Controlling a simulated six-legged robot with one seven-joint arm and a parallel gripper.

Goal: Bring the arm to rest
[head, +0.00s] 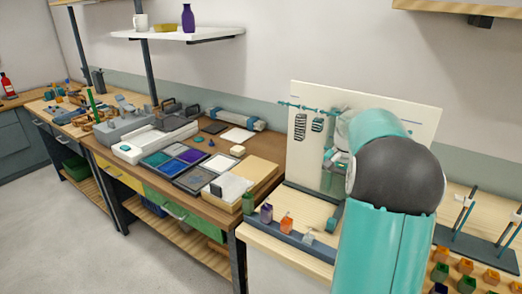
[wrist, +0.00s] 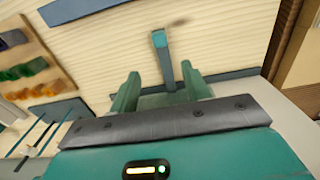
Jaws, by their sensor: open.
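My arm (head: 385,205), teal with a black joint, rises at the right of the head view and bends toward a pale upright board. My gripper (head: 341,163) is in front of that board, partly hidden by the arm. In the wrist view, my gripper (wrist: 160,73) has its two green fingers spread apart, with nothing held between them. A narrow grey piece with a teal end (wrist: 160,40) shows beyond the fingers, over the pale wooden surface; I cannot tell its distance from the fingertips.
The pale board (head: 420,125) carries a teal rail with dark striped coils. A grey rail (head: 290,230) with small coloured pieces runs below it. Thin rods stand on a dark base (head: 475,250), behind orange and green blocks (head: 463,265). A workbench (head: 215,210) with trays extends left.

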